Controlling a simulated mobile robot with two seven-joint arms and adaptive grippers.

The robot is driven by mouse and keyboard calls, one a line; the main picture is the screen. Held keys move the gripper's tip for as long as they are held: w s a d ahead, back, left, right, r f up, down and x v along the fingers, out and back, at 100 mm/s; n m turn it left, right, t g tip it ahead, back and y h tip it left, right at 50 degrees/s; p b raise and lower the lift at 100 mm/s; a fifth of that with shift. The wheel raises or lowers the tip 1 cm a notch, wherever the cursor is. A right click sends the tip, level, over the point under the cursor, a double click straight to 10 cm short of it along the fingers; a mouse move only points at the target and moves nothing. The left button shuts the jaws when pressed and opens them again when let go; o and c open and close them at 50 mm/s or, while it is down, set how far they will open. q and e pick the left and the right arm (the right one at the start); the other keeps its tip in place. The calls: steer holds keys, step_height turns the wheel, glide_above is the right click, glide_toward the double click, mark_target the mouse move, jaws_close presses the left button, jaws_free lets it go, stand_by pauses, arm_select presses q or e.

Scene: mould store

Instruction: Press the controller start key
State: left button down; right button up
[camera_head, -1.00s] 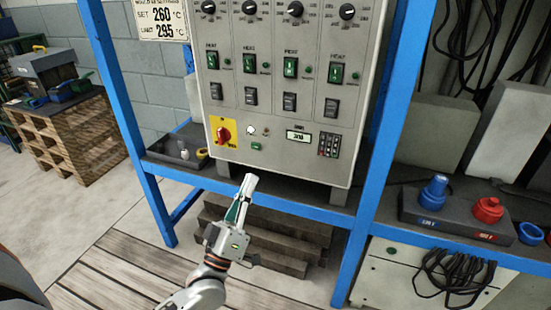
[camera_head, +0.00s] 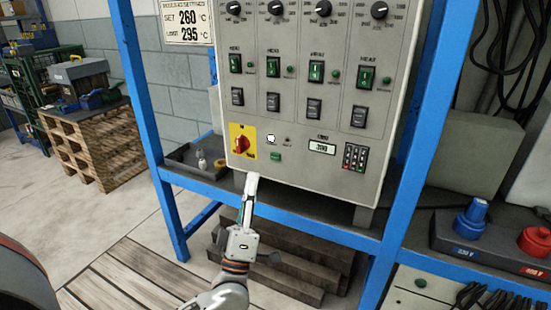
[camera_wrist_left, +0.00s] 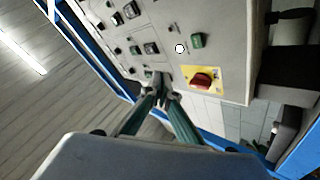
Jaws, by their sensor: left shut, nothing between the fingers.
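The controller (camera_head: 300,182) is a grey cabinet with several knobs and switches. A small green key (camera_head: 275,157) sits low on its front, below a white lamp (camera_head: 270,139) and right of a red rotary switch (camera_head: 241,143) on a yellow plate. My left gripper (camera_head: 253,177) is shut and empty, its tip below and left of the green key in the head view. In the left wrist view the closed fingertips (camera_wrist_left: 162,84) point at the panel, with the green key (camera_wrist_left: 197,41) above and right of them. My right gripper is not in view.
A blue frame (camera_head: 330,234) carries the cabinet, with an upright post on each side. A dark tray (camera_head: 190,172) with small items stands left. A keypad (camera_head: 355,157) and display (camera_head: 321,148) lie right of the key. Blue and red connectors (camera_head: 472,218) stand far right.

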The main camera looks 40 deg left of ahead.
mark_target(275, 156)
arm_select(q)
steer(key=shift+w+a+b, duration=0.25)
steer(key=shift+w+a, duration=0.05)
steer(key=shift+w, duration=1)
steer(key=shift+w+a+b, duration=0.2)
steer(key=shift+w+a, duration=0.1)
steer(key=shift+w, duration=1)
steer(key=shift+w+a+b, duration=0.25)
steer(key=shift+w+a, duration=0.05)
steer(key=shift+w, duration=1)
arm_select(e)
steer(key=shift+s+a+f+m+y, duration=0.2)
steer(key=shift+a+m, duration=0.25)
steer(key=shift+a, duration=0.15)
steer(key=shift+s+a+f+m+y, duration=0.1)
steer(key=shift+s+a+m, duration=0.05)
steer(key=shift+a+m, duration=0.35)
arm_select(q)
steer(key=shift+w, duration=0.2)
steer(key=shift+w+a, duration=0.1)
steer(key=shift+w, duration=0.1)
